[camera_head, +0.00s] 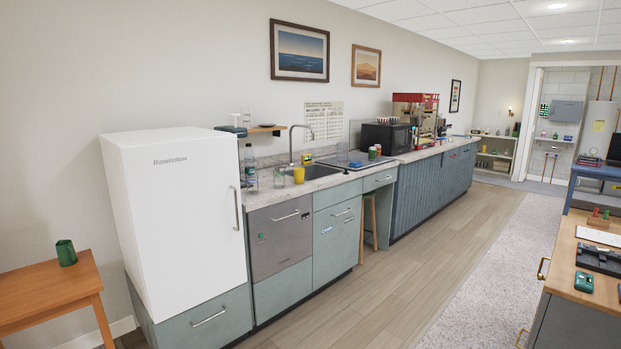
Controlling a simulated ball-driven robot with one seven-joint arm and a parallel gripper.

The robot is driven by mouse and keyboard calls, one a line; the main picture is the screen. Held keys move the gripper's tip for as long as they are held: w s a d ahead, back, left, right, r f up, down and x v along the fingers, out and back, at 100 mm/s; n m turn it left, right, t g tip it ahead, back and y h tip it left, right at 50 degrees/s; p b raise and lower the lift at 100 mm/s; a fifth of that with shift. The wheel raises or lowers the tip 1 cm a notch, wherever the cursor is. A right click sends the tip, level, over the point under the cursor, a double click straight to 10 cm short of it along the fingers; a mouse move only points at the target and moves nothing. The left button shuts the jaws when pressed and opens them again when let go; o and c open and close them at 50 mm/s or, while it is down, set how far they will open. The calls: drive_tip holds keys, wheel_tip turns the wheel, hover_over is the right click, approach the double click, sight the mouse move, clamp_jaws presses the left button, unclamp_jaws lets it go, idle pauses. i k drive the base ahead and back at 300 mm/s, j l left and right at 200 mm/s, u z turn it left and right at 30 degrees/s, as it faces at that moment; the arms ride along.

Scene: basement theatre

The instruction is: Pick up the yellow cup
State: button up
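A small yellow cup (299,175) stands upright on the grey counter (258,199), near its front edge and just in front of the sink (318,173). A clear glass (279,178) stands close to its left. A yellow and dark item (307,158) sits behind the sink, too small to make out. My gripper is not in view, and no part of my arm shows.
A white fridge (180,200) stands left of the counter. A desk (590,262) is at the right. The wood floor (400,290) between is clear. A stool (370,215) stands under the counter.

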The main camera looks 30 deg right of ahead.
sight(299, 173)
drive_tip(key=i+l+z, duration=0.1)
drive_tip(key=i+z, duration=0.4)
drive_tip(key=i, duration=2.3)
